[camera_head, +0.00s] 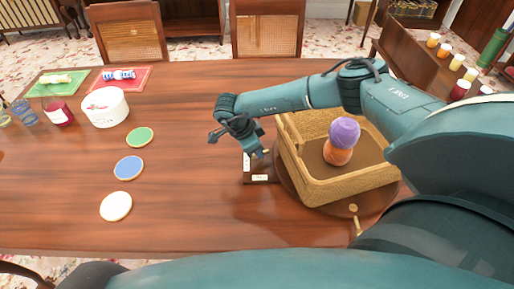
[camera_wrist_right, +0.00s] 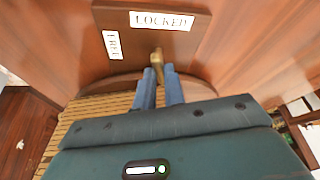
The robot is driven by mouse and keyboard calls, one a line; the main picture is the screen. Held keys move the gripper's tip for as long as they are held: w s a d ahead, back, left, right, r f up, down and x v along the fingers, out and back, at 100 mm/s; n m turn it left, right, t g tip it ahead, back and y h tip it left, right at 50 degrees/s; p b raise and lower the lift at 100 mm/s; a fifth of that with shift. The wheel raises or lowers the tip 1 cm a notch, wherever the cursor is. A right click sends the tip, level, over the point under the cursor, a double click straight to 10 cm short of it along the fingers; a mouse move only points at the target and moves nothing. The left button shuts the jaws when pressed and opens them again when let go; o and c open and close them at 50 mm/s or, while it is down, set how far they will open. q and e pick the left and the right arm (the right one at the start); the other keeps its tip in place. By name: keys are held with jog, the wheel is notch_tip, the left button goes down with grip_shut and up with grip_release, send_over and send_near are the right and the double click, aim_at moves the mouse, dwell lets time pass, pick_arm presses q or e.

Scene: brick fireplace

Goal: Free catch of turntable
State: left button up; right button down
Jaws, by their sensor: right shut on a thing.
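The round wooden turntable (camera_head: 290,178) carries a square wicker basket (camera_head: 318,192) on the right of the table. A dark wooden plate with white labels (camera_head: 262,169) sits by its left edge. In the right wrist view the plate (camera_wrist_right: 180,42) reads LOCKED across the top and FREE, tilted, at left. The brass catch (camera_wrist_right: 156,57) points toward the LOCKED label. My right gripper (camera_head: 262,153) reaches down there, and its blue fingers (camera_wrist_right: 159,74) are shut on the catch. My left gripper is not in view.
A purple and orange object (camera_head: 341,142) stands in the basket. A brass peg (camera_head: 355,224) shows at the turntable's near edge. Green (camera_head: 139,137), blue (camera_head: 129,168) and white (camera_head: 116,206) discs lie at left near a white tub (camera_head: 105,107). The table's middle is clear.

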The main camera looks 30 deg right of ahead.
jog(key=n, duration=0.2)
jog(key=n+t, duration=0.2)
jog(key=n, duration=0.1)
jog(key=shift+s+n, duration=0.3)
jog(key=n+t, duration=0.1)
jog(key=n, duration=0.1)
jog(key=n+t+y+b, duration=0.1)
jog(key=n, duration=0.2)
jog(key=shift+s+d, duration=0.15)
jog(key=shift+s, duration=0.05)
jog(key=shift+n, duration=0.3)
jog(key=c, duration=1.5)
grip_release()
jog(key=b+v, duration=0.1)
jog(key=v, duration=1.2)
jog(key=shift+s+d+r, duration=0.1)
jog(key=shift+r, duration=0.05)
jog(key=shift+o, duration=0.5)
